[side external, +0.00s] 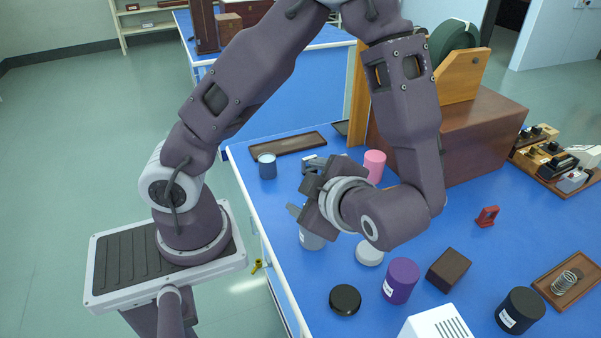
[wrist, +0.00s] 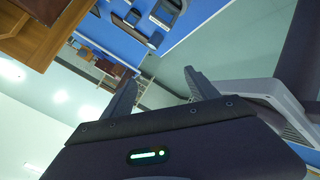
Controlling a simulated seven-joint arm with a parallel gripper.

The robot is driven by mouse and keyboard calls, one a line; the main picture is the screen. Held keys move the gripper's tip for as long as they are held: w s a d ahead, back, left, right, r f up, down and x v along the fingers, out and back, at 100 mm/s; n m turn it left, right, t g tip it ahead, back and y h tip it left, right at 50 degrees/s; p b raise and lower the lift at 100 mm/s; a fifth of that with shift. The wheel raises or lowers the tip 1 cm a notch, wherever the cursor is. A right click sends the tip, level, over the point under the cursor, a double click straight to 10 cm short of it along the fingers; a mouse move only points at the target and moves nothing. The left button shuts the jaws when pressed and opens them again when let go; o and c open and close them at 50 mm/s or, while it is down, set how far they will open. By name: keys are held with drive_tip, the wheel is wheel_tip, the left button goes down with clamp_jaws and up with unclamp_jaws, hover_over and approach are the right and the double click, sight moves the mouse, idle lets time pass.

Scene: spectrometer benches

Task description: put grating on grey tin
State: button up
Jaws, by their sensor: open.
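A grey tin with a white label (side external: 312,239) stands on the blue bench, partly hidden under my wrist. My gripper (side external: 299,187) is open and empty, tilted sideways above the bench near its left edge. In the wrist view its two fingers (wrist: 160,80) are spread, with nothing between them. A small grey and dark framed piece (side external: 313,163) lies behind my gripper and is partly covered by it. A framed piece also shows at the top of the wrist view (wrist: 165,12). I cannot tell whether either is the grating.
A large wooden box (side external: 480,137) fills the back right.

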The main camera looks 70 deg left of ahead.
drive_tip(key=s+d+r+m+t+h, duration=0.1)
drive_tip(key=r+m+h, duration=0.4)
drive_tip(key=m, duration=0.8)
drive_tip(key=s+d+r+m+t+h, duration=0.1)
drive_tip(key=s+r+m+t+h, duration=0.3)
drive_tip(key=m, duration=1)
wheel_tip(320, 180, up, 2)
drive_tip(key=h, duration=0.2)
drive_tip(key=shift+s+d+r+m+h, duration=0.15)
drive_tip(key=shift+r+m+h, duration=0.05)
drive_tip(key=shift+m+h, duration=0.1)
